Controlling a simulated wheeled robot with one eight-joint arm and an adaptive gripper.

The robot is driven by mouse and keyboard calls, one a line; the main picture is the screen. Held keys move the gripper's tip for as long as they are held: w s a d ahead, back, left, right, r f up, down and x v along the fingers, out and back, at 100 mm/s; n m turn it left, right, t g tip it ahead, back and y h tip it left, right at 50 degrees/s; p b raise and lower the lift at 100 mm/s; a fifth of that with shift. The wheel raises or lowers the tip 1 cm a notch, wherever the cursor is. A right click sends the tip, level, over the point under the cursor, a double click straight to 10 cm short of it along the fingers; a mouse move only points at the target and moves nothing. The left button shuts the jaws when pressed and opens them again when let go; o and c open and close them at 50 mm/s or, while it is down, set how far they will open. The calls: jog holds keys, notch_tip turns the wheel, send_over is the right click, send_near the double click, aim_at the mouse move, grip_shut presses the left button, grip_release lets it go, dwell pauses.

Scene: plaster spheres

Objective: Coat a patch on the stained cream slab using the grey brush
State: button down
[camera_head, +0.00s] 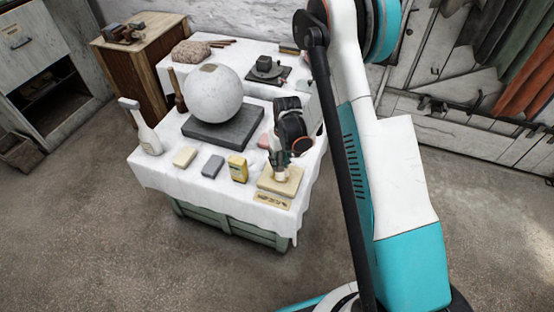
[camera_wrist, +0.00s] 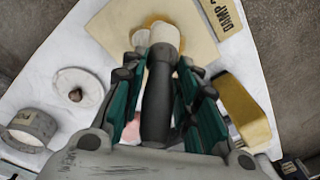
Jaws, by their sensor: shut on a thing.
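The cream slab (camera_head: 290,188) lies near the front right corner of the white-covered table. It also shows in the wrist view (camera_wrist: 112,28), with a yellow-brown stain (camera_wrist: 152,19) beside the brush head. My gripper (camera_head: 281,157) is over the slab, shut on the brush's dark grey handle (camera_wrist: 157,100). The brush (camera_wrist: 163,36) has a pale head that points down over the stained part of the slab. The head appears to be at the slab's surface, but I cannot tell whether it touches. The gripper hides part of the slab in the head view.
A lettered card (camera_head: 258,198) lies at the slab's front edge. A yellow box (camera_head: 237,168), grey block (camera_head: 213,166) and cream block (camera_head: 185,157) stand to the left. A large pale sphere (camera_head: 214,92) rests on a dark plinth (camera_head: 214,133) behind.

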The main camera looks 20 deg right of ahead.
jog(key=shift+w+a, duration=0.85)
jog(key=shift+a, duration=0.3)
jog(key=shift+s+d, duration=0.9)
jog(key=shift+d, duration=0.3)
jog(key=shift+w+a, duration=0.9)
jog(key=shift+a, duration=0.3)
